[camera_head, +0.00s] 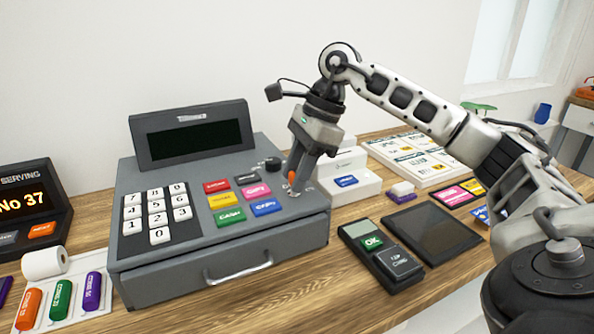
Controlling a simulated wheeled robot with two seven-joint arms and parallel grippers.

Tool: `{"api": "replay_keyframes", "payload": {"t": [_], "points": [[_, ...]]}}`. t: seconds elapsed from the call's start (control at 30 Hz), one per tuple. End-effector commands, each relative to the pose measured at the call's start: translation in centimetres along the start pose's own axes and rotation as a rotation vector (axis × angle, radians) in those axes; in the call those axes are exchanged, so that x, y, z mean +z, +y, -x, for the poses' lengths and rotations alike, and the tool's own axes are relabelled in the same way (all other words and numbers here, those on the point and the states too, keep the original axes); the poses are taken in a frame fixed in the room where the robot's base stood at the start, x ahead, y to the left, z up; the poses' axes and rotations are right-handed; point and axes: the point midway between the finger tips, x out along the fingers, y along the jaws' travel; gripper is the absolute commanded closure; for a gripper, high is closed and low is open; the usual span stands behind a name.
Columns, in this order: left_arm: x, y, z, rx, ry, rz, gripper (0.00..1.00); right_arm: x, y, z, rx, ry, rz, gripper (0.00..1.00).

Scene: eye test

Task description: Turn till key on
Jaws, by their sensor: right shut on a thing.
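The grey till (216,254) stands on the wooden counter, with white number keys, coloured buttons and a drawer handle on its front. Its raised display (193,138) is dark. My right gripper (298,178) points down over the right end of the till's top and is shut on the till key. The key's orange head (292,177) shows between the fingertips. The fingers hide most of the key and its lock, so its turn angle cannot be told. My left gripper is out of view.
A black knob (273,164) sits just left of my right gripper. A card terminal (380,254) and a dark tablet (433,232) lie right of the till. A serving sign (34,205), paper roll (45,262) and coloured coin rolls (60,300) are at left.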

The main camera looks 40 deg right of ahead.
Motion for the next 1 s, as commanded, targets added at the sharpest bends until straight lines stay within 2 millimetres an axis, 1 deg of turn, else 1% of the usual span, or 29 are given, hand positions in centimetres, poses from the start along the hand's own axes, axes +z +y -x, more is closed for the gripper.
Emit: {"api": "replay_keyframes", "payload": {"t": [0.23, 0.4, 0.67, 1.0], "points": [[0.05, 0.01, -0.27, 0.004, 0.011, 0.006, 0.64, -0.09, 0.17, -0.12, -0.078, 0.001, -0.183, 0.90], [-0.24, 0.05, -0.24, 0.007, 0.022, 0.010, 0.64, -0.01, 0.25, -0.08, -0.141, 0.001, -0.331, 0.90], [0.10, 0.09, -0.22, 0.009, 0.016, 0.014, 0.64, 0.11, 0.37, -0.01, -0.236, -0.001, -0.558, 0.90], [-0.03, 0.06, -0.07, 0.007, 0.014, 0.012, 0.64, 0.30, 0.53, -0.02, -0.358, 0.000, -0.855, 0.90]]}}
